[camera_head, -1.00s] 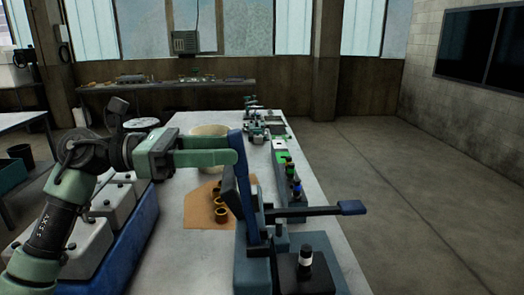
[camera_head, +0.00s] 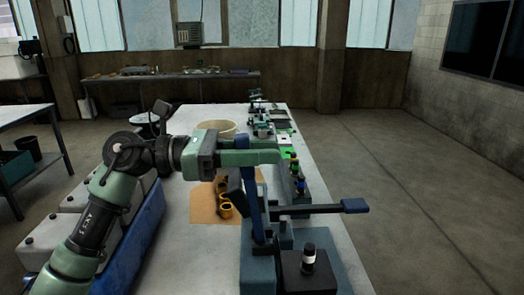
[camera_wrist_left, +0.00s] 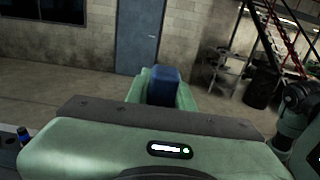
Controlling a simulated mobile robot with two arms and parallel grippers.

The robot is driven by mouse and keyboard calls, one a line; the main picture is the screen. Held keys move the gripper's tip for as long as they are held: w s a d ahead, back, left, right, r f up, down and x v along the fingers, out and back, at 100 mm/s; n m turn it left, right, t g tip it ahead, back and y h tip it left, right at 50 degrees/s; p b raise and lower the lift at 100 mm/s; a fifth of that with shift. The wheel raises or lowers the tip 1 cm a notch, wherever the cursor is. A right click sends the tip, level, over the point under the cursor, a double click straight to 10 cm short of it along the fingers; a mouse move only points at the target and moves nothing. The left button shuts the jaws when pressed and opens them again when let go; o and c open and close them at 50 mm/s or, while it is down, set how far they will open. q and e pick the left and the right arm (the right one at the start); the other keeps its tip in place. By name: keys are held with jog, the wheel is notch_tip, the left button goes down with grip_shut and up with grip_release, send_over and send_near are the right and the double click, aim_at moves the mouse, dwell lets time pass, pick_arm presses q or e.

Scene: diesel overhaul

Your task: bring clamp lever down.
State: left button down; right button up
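The fixture on the bench has an upright blue lever (camera_head: 252,207) and a roughly horizontal lever with a blue grip (camera_head: 354,205) pointing right; I cannot tell which is the clamp lever. My left gripper (camera_head: 266,157) is at the top of the upright lever, its green finger crossing in front of it with the lever's tip showing just above. In the left wrist view a blue block (camera_wrist_left: 165,84), likely that lever's end, sits between the green fingers. Whether the fingers press on it is unclear. My right gripper is not in view.
A dark block with a black-and-white knob (camera_head: 308,259) stands at the near right. Brass rings (camera_head: 225,210) lie on a brown mat (camera_head: 204,203). A blue tray (camera_head: 139,240) is at the left. The floor to the right is clear.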

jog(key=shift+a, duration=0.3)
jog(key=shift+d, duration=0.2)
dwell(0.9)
